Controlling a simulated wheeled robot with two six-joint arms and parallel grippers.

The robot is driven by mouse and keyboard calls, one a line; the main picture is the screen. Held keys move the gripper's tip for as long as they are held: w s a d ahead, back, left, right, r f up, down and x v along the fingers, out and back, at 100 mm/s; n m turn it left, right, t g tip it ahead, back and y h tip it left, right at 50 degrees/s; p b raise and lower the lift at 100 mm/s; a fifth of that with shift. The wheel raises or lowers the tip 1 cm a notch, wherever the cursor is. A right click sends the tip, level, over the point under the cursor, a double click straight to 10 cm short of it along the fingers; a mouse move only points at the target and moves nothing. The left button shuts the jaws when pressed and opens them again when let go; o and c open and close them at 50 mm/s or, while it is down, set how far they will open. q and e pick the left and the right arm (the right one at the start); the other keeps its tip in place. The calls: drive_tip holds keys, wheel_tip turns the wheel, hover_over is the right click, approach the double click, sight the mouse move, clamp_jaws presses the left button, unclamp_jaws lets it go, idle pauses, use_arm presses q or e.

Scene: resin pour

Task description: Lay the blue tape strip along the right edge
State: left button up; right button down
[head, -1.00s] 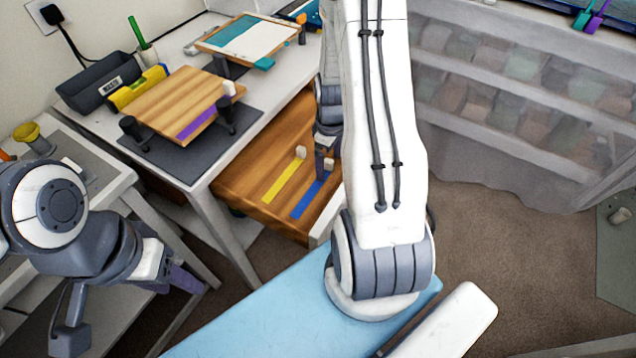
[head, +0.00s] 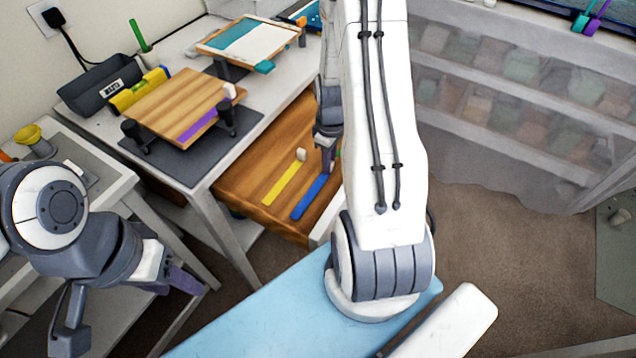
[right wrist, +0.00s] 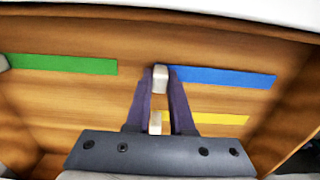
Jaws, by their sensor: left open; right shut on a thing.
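The blue tape strip (head: 309,198) lies in the open wooden drawer, beside the yellow strip. It also shows in the right wrist view (right wrist: 220,77), its white tab (right wrist: 160,78) between my right fingertips. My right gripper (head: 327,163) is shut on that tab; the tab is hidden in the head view. The wooden board (head: 175,99) rests above a dark mat on the table, with a purple strip (head: 197,125) along its near edge at the right. My left gripper (head: 188,282) is open and empty, low at the left, away from the board.
A yellow strip (head: 285,184) and a green strip (right wrist: 75,65) lie in the drawer (head: 240,192). Dark posts (head: 226,118) stand at the board's corners. A grey bin (head: 97,84), a yellow level (head: 138,88) and a second framed panel (head: 250,40) are on the table.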

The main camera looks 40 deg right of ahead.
drive_tip(key=shift+r+p, duration=0.6)
drive_tip(key=shift+r, duration=0.2)
wheel_tip(320, 180, up, 6)
drive_tip(key=p, duration=0.5)
drive_tip(key=shift+f, duration=0.1)
